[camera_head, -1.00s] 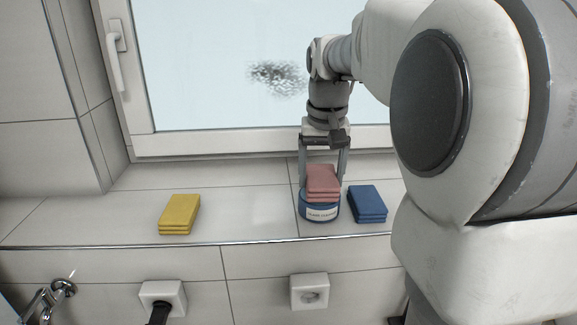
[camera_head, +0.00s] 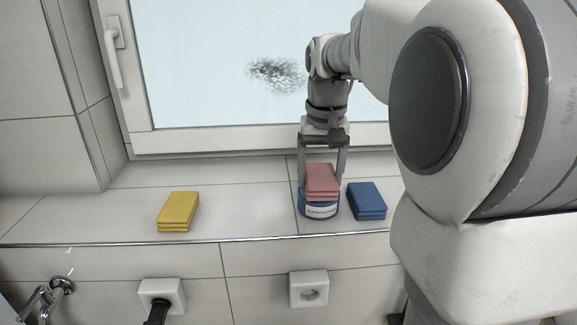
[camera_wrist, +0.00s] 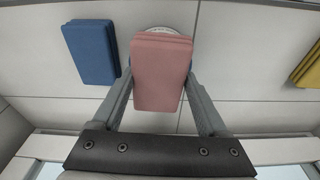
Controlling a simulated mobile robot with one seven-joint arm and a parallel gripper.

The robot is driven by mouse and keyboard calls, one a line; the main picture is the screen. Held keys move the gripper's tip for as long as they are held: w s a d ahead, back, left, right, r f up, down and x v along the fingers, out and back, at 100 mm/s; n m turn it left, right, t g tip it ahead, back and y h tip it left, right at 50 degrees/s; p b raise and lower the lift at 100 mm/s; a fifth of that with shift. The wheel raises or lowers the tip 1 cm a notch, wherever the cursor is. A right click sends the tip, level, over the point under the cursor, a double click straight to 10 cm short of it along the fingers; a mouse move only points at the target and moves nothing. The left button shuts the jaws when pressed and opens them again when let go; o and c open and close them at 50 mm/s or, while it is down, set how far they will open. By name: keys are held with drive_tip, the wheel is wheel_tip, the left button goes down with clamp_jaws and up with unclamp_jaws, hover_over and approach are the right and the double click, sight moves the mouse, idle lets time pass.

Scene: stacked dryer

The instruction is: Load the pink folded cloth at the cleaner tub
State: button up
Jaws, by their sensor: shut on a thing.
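The pink folded cloth (camera_head: 322,180) sits over the top of the blue cleaner tub (camera_head: 319,210), which has a white label on its front. My gripper (camera_head: 323,180) points down from behind, with one finger on each side of the cloth, shut on it. In the wrist view the cloth (camera_wrist: 162,75) lies between my finger ends (camera_wrist: 159,72) and covers most of the tub. The tub's pale rim (camera_wrist: 163,30) shows past the cloth's far end. Whether the cloth's underside rests fully on the tub is hidden.
A blue folded cloth (camera_head: 367,201) lies close to the tub's right. A yellow folded cloth (camera_head: 179,211) lies farther left, with bare tiled ledge (camera_head: 248,210) between. The window (camera_head: 230,70) stands behind, and the ledge's front edge (camera_head: 120,242) is near.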

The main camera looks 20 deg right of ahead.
sight(320, 175)
drive_tip(key=shift+f, duration=0.5)
idle(1.1)
wheel_tip(320, 175, up, 7)
drive_tip(key=p, duration=0.6)
drive_tip(key=shift+r, duration=0.1)
drive_tip(key=shift+s+a, duration=0.1)
idle(0.8)
